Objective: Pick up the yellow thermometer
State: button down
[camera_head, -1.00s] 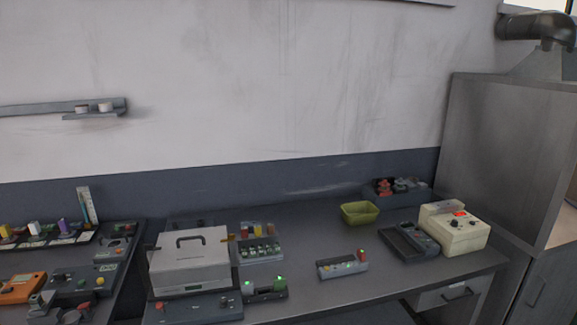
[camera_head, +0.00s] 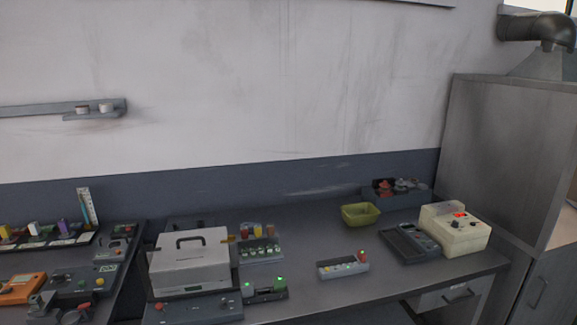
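I cannot make out a clearly yellow thermometer. A slim white upright strip (camera_head: 87,207) with coloured marks stands at the back of the left table; it looks like a scale or gauge, but it is too small to tell. A small yellow block (camera_head: 5,231) sits in a row of coloured pieces at the far left. A small yellow-orange piece (camera_head: 228,239) shows beside the upper right edge of the grey-white case. My gripper is not in view.
The grey-white case (camera_head: 190,262) with a black handle stands on the right table (camera_head: 320,230). Beyond it are a small rack (camera_head: 262,252), an indicator box (camera_head: 343,269), a green bowl (camera_head: 360,215) and a cream device (camera_head: 455,230). A gap separates the two tables. An orange device (camera_head: 22,288) lies left.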

aim_at(257, 230)
jog(key=k, duration=0.65)
jog(key=u, duration=0.55)
jog(key=i, duration=0.95)
jog(key=u, duration=1)
jog(key=i, duration=0.5)
jog(key=u, duration=0.75)
jog(key=i, duration=0.55)
jog(key=u, duration=0.35)
